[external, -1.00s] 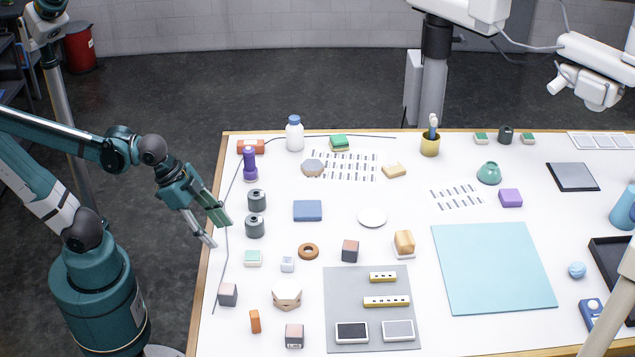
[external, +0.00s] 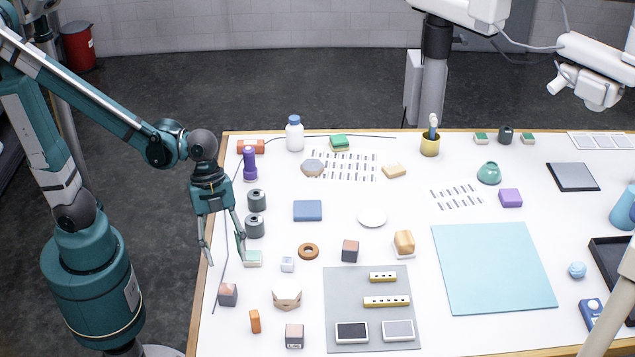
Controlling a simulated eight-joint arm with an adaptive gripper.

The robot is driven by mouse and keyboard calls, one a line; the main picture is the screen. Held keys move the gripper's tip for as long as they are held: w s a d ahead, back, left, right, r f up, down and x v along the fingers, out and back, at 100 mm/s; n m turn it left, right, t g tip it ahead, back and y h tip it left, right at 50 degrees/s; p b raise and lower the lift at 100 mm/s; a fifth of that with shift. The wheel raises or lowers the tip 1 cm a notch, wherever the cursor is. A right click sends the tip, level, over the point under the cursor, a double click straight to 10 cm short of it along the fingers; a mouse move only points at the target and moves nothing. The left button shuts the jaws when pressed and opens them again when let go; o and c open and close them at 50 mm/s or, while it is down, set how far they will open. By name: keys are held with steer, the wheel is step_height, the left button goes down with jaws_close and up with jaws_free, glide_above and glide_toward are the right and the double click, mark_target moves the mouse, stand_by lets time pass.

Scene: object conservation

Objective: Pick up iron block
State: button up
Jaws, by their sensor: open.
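No block is marked as iron, and I cannot tell which one it is. Three similar grey cubes with pinkish tops stand on the table: one near the left edge (external: 228,294), one at the front (external: 294,336), and one near the middle (external: 350,251). My gripper (external: 224,258) points down over the table's left edge, open and empty. Its fingertips appear a little above and behind the left-edge cube. The right finger overlaps a white and green block (external: 252,259) in the picture; I cannot tell whether they touch.
Two dark grey cylinders (external: 255,226) stand behind the gripper's right finger. A small pale cube (external: 287,264), an orange block (external: 255,321) and a hexagonal block (external: 287,294) are nearby. A thin cable (external: 227,235) runs along the left edge. A blue mat (external: 495,268) lies bare on the right.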

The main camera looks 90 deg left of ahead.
mark_target(227, 288)
steer(key=shift+w+d+m+g+h+p, duration=0.2)
steer(key=shift+d+m+g+p, duration=0.25)
steer(key=shift+d+m+p, duration=0.6)
steer(key=shift+w+d+m+g+h+p, duration=0.1)
steer(key=shift+d+m+g+h+p, duration=0.35)
steer(key=shift+d+m, duration=0.85)
steer(key=shift+a+f, duration=0.15)
steer(key=shift+f, duration=0.1)
steer(key=shift+x, duration=1.15)
steer(key=shift+f, duration=0.1)
steer(key=shift+b+x, duration=0.35)
steer(key=shift+x, duration=2.1)
steer(key=c, duration=1.4)
steer(key=shift+c, duration=0.2)
